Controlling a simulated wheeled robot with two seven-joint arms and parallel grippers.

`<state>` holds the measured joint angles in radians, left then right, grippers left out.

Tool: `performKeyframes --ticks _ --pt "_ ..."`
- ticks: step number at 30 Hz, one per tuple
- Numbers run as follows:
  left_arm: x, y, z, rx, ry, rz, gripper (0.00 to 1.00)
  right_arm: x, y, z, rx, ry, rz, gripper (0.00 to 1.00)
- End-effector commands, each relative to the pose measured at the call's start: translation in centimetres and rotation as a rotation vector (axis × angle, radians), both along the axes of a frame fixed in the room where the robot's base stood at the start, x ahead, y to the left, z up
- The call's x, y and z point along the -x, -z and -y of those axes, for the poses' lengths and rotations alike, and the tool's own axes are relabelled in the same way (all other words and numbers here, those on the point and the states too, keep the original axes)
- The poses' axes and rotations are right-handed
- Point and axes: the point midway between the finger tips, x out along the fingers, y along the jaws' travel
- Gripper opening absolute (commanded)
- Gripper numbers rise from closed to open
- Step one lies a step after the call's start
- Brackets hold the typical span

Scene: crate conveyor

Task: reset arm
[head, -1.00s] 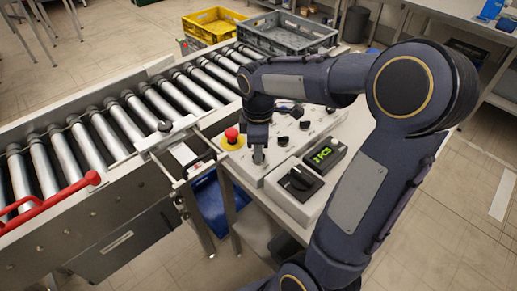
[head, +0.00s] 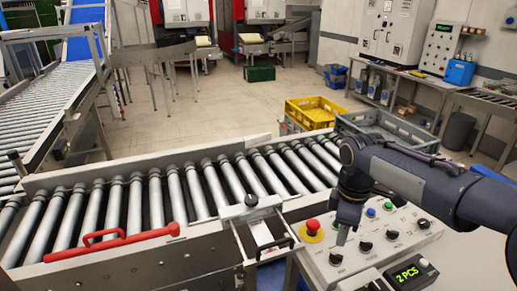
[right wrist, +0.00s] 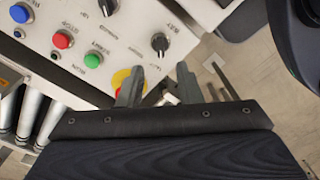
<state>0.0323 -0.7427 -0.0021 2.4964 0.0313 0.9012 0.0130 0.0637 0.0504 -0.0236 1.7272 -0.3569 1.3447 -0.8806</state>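My right gripper (head: 341,238) points down over the grey control panel (head: 322,262), just right of the red mushroom button (head: 312,226) on its yellow base. In the right wrist view, its two fingers (right wrist: 159,82) stand apart with nothing between them. The red and yellow button is partly hidden behind the left finger there. Whether the fingertips touch the panel I cannot tell. My right arm comes in from the right edge of the head view. My left arm and gripper are not in view.
A roller conveyor (head: 150,205) with a red handle (head: 115,243) runs left of the panel. A yellow crate (head: 312,112) and a grey crate (head: 400,140) stand behind. A display (head: 408,274) reading "2 PCS" sits in front of the panel. Panel knobs surround the gripper.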

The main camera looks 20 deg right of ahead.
Motion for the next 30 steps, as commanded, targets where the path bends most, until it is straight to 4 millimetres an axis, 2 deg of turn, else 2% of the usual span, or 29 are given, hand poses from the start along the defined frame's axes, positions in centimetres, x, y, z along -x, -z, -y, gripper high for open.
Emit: performKeyframes --ticks 5,11,15,18,24,30 --pt "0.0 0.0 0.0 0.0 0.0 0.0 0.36 1.7 -0.3 -1.0 -0.037 0.081 0.044 0.32" --pt "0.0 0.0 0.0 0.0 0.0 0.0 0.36 7.5 -0.2 -5.0 -0.209 0.42 0.185 0.32" --pt "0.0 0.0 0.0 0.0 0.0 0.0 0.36 11.3 1.0 -8.2 -0.363 0.682 0.252 0.32" --pt "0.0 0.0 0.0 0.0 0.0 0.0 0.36 13.2 2.0 -9.9 -0.457 0.831 0.275 0.32" --pt "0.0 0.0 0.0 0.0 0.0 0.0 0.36 14.7 3.1 -11.5 -0.553 0.979 0.285 0.32" --pt "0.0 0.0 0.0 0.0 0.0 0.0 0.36 14.7 3.2 -11.5 -0.554 0.982 0.285 0.32"
